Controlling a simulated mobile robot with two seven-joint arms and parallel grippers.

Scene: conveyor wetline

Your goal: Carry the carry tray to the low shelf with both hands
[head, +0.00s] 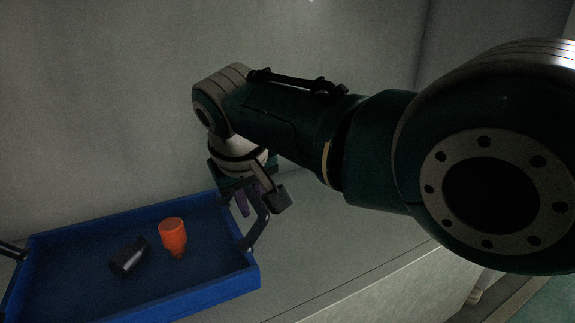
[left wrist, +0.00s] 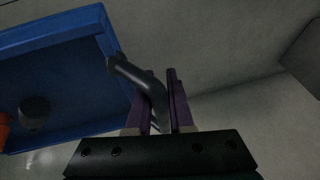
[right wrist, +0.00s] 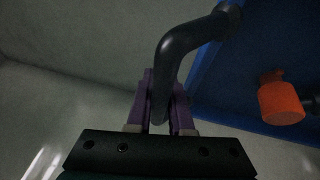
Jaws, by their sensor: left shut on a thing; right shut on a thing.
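The carry tray (head: 190,300) is blue with dark bar handles at its two ends and shows at the lower left of the head view. An orange bottle-like item (head: 172,235) and a black cylinder (head: 129,258) lie in it. My right gripper (head: 248,203) is at the tray's right handle (head: 258,230); in the right wrist view its purple fingers (right wrist: 160,105) are shut on that handle. In the left wrist view my left gripper (left wrist: 160,105) is shut on the other handle (left wrist: 140,78). The left gripper is outside the head view. I cannot pick out the low shelf.
A pale grey surface (head: 340,255) lies to the right of the tray, with its front edge running diagonally. A plain grey wall (head: 110,100) stands behind. My right arm covers much of the right side of the head view.

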